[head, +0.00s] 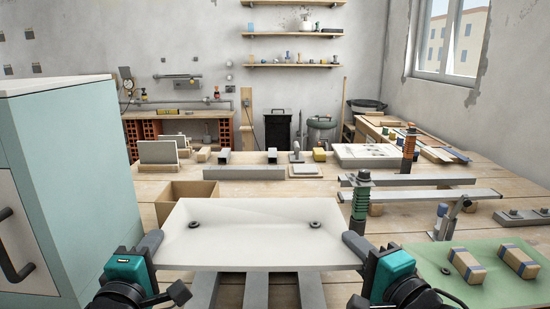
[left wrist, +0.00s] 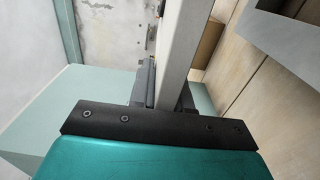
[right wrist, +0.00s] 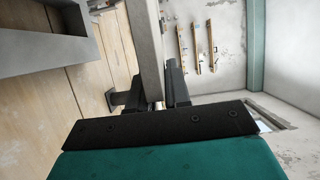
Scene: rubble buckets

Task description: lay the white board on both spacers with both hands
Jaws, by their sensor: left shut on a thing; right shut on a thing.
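The white board (head: 262,250) is held roughly level above the near part of the workbench, with two small dark rings on its top. My left gripper (head: 152,243) is shut on its left edge, and my right gripper (head: 354,242) is shut on its right edge. The board shows edge-on between the fingers in the left wrist view (left wrist: 178,50) and the right wrist view (right wrist: 144,45). Grey bars (head: 256,290) run below and in front of the board; I cannot tell whether these are the spacers. The board hides what lies directly under it.
A pale green cabinet (head: 80,180) stands close on the left. An open cardboard box (head: 187,191) is behind the board. A green mat (head: 500,298) with wrapped blocks lies at the right. Clamps, including a green-handled one (head: 361,205), and long metal bars stand behind it.

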